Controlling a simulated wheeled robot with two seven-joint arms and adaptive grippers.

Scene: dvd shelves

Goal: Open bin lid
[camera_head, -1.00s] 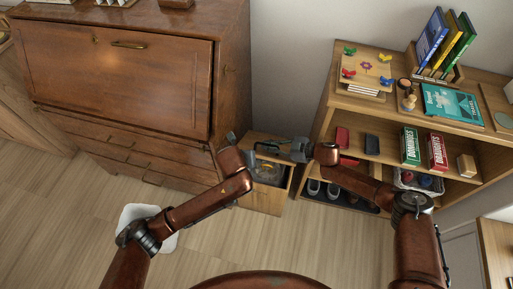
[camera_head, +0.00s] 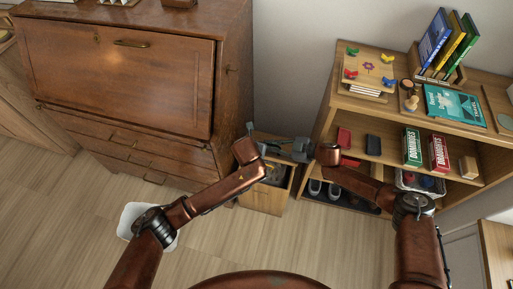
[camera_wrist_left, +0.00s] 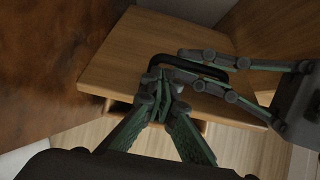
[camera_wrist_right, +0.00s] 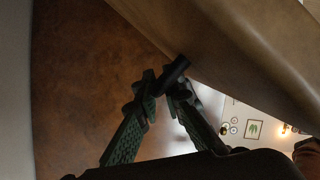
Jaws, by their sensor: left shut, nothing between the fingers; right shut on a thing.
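The bin (camera_head: 262,200) is a small light-wood cabinet between the desk and the shelf. Its wooden lid (camera_wrist_left: 120,70) carries a black bar handle (camera_wrist_left: 215,70), best seen in the left wrist view. My right gripper (camera_wrist_right: 163,82) is shut on this handle (camera_wrist_right: 179,68); it reaches in from the right in the head view (camera_head: 272,148). My left gripper (camera_wrist_left: 162,82) is shut and empty, its fingertips close beside the handle and the right fingers. I cannot tell whether they touch. The grippers partly hide the lid and the bin's top in the head view, so the lid's angle is unclear.
A brown desk (camera_head: 115,75) stands close on the left of the bin. A shelf (camera_head: 330,105) with games and books stands close on the right. A white container (camera_head: 130,215) is on the floor under my left arm. The floor in front is clear.

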